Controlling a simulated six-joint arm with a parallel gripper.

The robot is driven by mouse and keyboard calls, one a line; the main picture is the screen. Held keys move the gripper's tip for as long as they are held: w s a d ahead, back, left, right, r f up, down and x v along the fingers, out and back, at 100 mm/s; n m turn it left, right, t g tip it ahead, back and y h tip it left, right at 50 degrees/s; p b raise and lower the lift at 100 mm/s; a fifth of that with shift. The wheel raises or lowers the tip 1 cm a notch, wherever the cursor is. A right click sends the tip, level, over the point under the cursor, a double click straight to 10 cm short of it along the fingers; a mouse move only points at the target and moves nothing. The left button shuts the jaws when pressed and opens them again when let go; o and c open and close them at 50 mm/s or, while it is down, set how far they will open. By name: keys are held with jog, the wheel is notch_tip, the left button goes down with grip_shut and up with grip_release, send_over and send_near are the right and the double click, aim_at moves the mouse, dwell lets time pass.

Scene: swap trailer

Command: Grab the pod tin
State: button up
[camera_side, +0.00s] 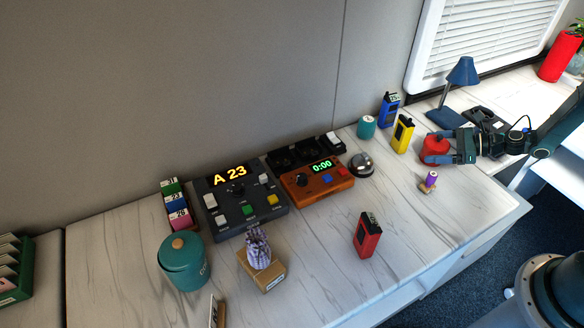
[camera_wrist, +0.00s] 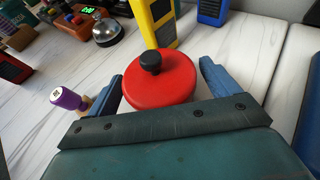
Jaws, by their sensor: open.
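A round red tin (camera_wrist: 165,90) with a black knob on its lid stands between the two blue fingers of my gripper (camera_wrist: 160,72) in the wrist view. My gripper is open, with a finger on each side of the tin; whether the fingers touch it I cannot tell. In the side view the red tin (camera_side: 434,146) is at the right of the counter, partly hidden by my gripper (camera_side: 430,148). No label is readable on it, so I cannot confirm that it is the pod tin.
A yellow device (camera_side: 402,134) stands just behind the red tin, with a blue device (camera_side: 388,109) beyond. A purple-topped stamp (camera_side: 430,179) stands close by. A blue lamp (camera_side: 460,75) is behind my gripper. A lidded teal canister (camera_side: 184,263) is far left.

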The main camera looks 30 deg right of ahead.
dwell(0.3)
jog(key=shift+r, duration=0.1)
jog(key=c, duration=1.5)
jog(key=shift+r, duration=0.1)
notch_tip(320, 180, up, 20)
jog(key=shift+f, duration=0.1)
